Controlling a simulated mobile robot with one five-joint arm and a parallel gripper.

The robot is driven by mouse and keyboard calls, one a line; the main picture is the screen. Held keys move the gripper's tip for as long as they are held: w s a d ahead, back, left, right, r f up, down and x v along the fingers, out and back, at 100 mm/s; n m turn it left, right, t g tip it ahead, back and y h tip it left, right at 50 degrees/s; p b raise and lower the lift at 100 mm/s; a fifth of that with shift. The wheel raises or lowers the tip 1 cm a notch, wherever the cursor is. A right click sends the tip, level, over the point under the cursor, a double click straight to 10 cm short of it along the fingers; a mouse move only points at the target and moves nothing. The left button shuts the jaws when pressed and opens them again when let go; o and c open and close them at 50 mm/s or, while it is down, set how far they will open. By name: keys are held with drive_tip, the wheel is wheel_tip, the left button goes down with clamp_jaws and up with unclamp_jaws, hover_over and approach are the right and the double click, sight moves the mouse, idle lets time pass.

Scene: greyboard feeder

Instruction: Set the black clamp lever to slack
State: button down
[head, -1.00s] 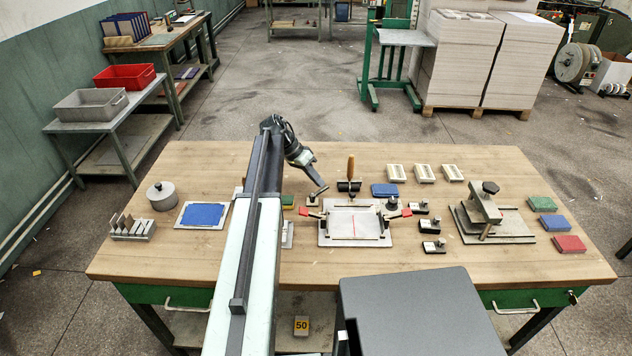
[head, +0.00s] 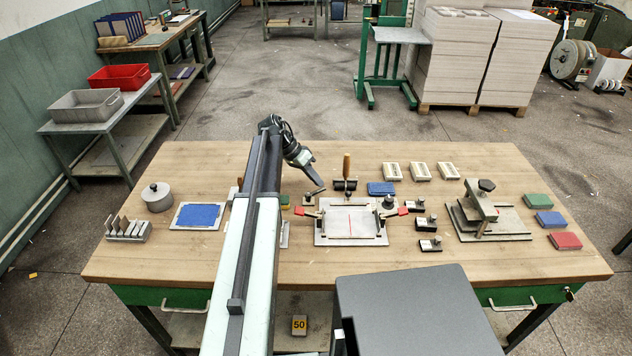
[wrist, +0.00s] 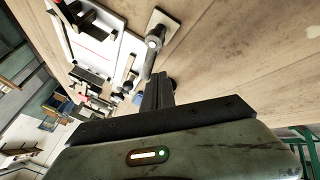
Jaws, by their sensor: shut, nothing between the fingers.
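A small clamp on a pale square plate (wrist: 170,22) shows in the wrist view, with a round knob and a dark bar lever (wrist: 148,64) reaching toward my fingers. It appears to be the clamp lever; its slack marking cannot be read. My gripper (wrist: 157,78) is shut and empty, its fingertips close beside the lever's end; I cannot tell whether they touch. The clamp there is small and partly hidden by my arm.
Red-tipped clamps (head: 402,211) flank the jig. An upright wooden-handled tool (head: 346,167) and a blue block (head: 381,188) stand behind it. Small black clamp blocks (head: 430,244) and a press (head: 482,205) are at right. The table's front strip is clear.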

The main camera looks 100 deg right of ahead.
idle(0.4)
drive_tip(key=d, duration=0.1)
drive_tip(key=w+d, duration=0.1)
drive_tip(key=d, duration=0.1)
drive_tip(key=d+r+p, duration=0.1)
drive_tip(key=shift+w+d, duration=0.15)
drive_tip(key=shift+d, duration=0.15)
drive_tip(key=w+d+r+p, duration=0.2)
drive_tip(key=w+r+p, duration=0.2)
drive_tip(key=r+p, duration=0.4)
drive_tip(key=shift+d, duration=0.35)
